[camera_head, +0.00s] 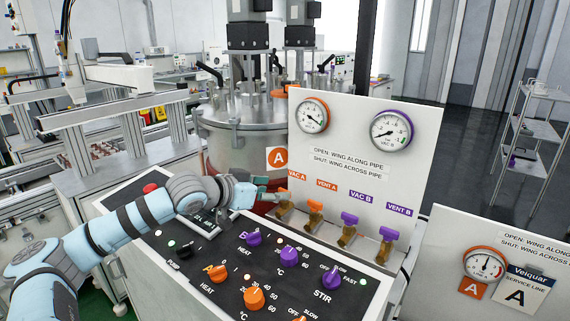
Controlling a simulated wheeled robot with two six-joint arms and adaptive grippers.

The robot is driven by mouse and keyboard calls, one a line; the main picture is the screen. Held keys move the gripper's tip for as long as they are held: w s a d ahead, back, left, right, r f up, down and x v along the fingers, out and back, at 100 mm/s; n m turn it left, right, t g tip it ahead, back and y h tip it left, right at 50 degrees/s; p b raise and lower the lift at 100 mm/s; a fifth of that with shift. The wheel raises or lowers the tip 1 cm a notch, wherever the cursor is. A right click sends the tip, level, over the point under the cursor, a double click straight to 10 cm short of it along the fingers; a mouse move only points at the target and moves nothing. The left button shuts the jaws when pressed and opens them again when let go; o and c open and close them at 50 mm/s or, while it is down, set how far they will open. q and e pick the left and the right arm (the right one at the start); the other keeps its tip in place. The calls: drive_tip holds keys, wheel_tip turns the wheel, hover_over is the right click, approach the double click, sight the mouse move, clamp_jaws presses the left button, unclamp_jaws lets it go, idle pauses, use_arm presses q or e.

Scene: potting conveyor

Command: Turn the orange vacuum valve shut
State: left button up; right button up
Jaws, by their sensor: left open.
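The orange VAC A valve (284,208) is at the left end of a row of valves on the white panel. My left gripper (274,195) is open right at this valve and overlaps its wing in the view. The gripper hides part of the wing, so I cannot tell its angle or whether the fingers touch it. The orange VENT A valve (315,206) is just to the right. My left arm reaches in from the left over the control console. My right gripper is not in view.
Purple VAC B (349,219) and VENT B (389,234) valves stand further right. An orange-rimmed gauge (313,116) and a purple-rimmed gauge (391,130) sit above. The black console (235,278) below carries several orange and purple knobs. A steel vessel (235,135) stands behind.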

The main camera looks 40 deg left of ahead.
sight(284, 190)
use_arm(q)
drive_tip(key=x, duration=0.6)
drive_tip(key=shift+s, duration=0.15)
drive_tip(key=shift+c, duration=0.7)
drive_tip(key=c, duration=1)
drive_tip(key=y+p, duration=0.1)
drive_tip(key=p, duration=0.2)
drive_tip(key=shift+r+n, duration=0.35)
drive_tip(key=shift+n, duration=0.05)
drive_tip(key=shift+c, duration=0.2)
drive_tip(key=shift+f+p, duration=0.15)
drive_tip(key=shift+p, duration=0.2)
drive_tip(key=shift+f, duration=0.1)
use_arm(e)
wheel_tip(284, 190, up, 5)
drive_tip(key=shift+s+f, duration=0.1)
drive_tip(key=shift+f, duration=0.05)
use_arm(q)
drive_tip(key=o, duration=1.2)
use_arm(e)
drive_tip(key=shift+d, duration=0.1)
